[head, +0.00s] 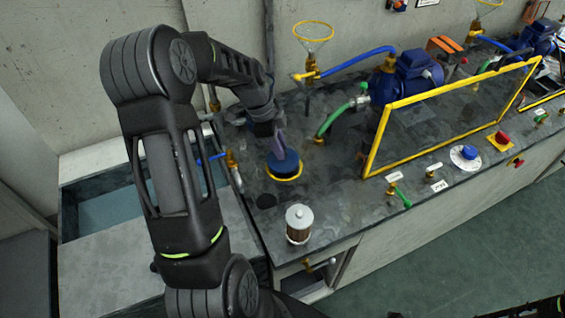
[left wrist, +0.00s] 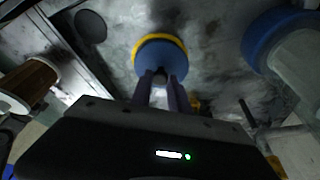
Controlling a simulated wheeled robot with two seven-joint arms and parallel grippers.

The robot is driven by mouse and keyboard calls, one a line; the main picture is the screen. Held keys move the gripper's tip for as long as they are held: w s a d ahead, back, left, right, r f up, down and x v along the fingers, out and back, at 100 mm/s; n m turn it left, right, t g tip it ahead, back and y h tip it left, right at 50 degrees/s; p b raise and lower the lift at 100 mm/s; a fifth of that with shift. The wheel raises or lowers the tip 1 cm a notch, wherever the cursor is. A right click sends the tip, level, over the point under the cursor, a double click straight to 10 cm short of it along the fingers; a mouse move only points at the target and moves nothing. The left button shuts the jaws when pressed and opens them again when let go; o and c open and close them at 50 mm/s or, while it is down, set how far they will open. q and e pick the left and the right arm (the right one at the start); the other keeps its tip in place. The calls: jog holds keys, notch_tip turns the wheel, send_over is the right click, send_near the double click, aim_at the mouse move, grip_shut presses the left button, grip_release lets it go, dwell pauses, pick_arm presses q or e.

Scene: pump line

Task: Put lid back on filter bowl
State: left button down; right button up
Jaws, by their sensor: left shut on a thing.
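The blue round lid (head: 283,165) is at the yellow-rimmed filter bowl (head: 285,179) on the dark bench. In the left wrist view the lid (left wrist: 160,52) nearly covers the bowl, and a yellow crescent of rim (left wrist: 158,37) shows along its far edge. I cannot tell whether the lid touches the rim or hangs just above it. My left gripper (head: 279,143) points down from above and is shut on the lid's dark knob. Its two fingers (left wrist: 161,80) flank the knob in the left wrist view. The inside of the bowl is hidden. My right gripper is not in view.
A brown filter cartridge with a pale cap (head: 298,218) stands near the bench's front edge. A dark round disc or hole (head: 265,201) lies beside the bowl. A brass valve (head: 234,165), a green hose (head: 335,118) and a yellow-framed guard (head: 440,115) are nearby.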

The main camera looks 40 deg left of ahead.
pick_arm(q)
jog(key=shift+r+p, duration=1.05)
jog(key=shift+r, duration=1.4)
